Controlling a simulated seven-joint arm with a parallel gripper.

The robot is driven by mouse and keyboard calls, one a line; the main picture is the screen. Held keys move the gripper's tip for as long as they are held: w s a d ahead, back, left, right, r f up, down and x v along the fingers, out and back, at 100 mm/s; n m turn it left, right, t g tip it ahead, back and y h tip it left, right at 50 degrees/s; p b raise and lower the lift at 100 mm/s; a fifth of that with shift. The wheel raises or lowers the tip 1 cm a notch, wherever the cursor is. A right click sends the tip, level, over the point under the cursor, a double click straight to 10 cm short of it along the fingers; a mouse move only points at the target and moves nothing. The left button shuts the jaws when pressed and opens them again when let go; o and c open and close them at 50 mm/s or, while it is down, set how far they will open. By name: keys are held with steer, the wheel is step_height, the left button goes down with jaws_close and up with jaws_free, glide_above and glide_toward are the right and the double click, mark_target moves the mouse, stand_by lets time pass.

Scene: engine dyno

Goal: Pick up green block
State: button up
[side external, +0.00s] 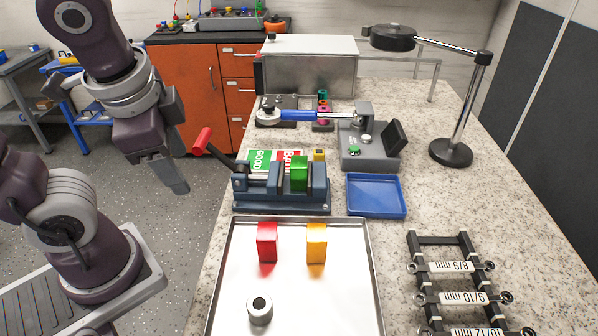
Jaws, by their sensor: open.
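The green block (299,174) stands upright in the jaws of a dark blue-grey vise (280,198) on the bench, behind the metal tray. The vise has a lever with a red handle (202,141) sticking out to the left. My gripper (178,187) hangs to the left of the vise, pointing down, beyond the bench's left edge and apart from the block. It is open and appears empty; its fingers are seen nearly edge-on, so the gap between them is hidden.
A metal tray (371,300) in front holds a red block (267,242), a yellow block (316,243) and a grey cylinder (260,308). A blue tray (376,196) lies right of the vise. A wrench rack (457,268) and a lamp stand (450,152) stand farther right.

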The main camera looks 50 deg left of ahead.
steer(key=w+f+m+y, duration=0.3)
steer(key=w+m+y, duration=0.25)
steer(key=m, duration=0.35)
steer(key=m+t+y, duration=0.2)
steer(key=m+t, duration=0.5)
steer(key=m, duration=0.5)
glide_toward(299, 166)
steer(key=x, duration=0.4)
steer(key=shift+w+d+m, duration=0.1)
steer(key=shift+w+m, duration=0.1)
steer(key=shift+m, duration=0.1)
steer(key=x, duration=0.6)
steer(key=shift+a+f, duration=0.2)
steer(key=shift+a, duration=0.2)
jaws_close()
